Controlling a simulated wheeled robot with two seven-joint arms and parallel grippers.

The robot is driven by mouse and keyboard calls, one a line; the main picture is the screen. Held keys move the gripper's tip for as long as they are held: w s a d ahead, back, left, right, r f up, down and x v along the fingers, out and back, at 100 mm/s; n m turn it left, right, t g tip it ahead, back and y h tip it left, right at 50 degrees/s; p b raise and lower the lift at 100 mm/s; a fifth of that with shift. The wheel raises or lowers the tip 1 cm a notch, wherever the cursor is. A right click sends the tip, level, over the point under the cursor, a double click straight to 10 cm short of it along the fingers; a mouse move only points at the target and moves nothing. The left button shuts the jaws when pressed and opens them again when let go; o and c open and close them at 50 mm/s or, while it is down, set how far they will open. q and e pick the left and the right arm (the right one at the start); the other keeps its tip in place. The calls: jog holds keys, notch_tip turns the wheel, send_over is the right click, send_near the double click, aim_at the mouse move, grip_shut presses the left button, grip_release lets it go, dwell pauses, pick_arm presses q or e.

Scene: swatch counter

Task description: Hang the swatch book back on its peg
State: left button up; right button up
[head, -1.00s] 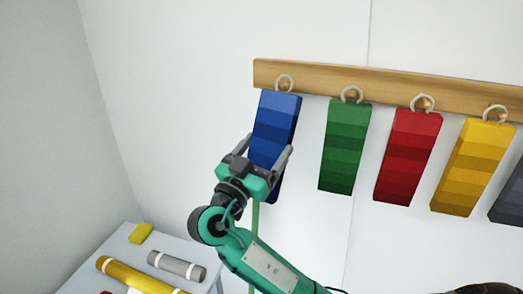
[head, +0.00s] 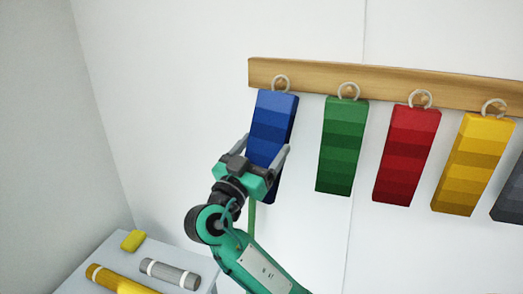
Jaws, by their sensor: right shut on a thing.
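My left gripper is not in view.
Green (head: 341,147), red (head: 406,155) and yellow (head: 471,165) swatch books hang to the right, with a dark grey one (head: 507,188) at the picture's edge. A table at lower left bears a yellow block (head: 132,240), a grey roll (head: 169,273) and a yellow roll (head: 118,281).

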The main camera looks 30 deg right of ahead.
jog(key=o, duration=1.1)
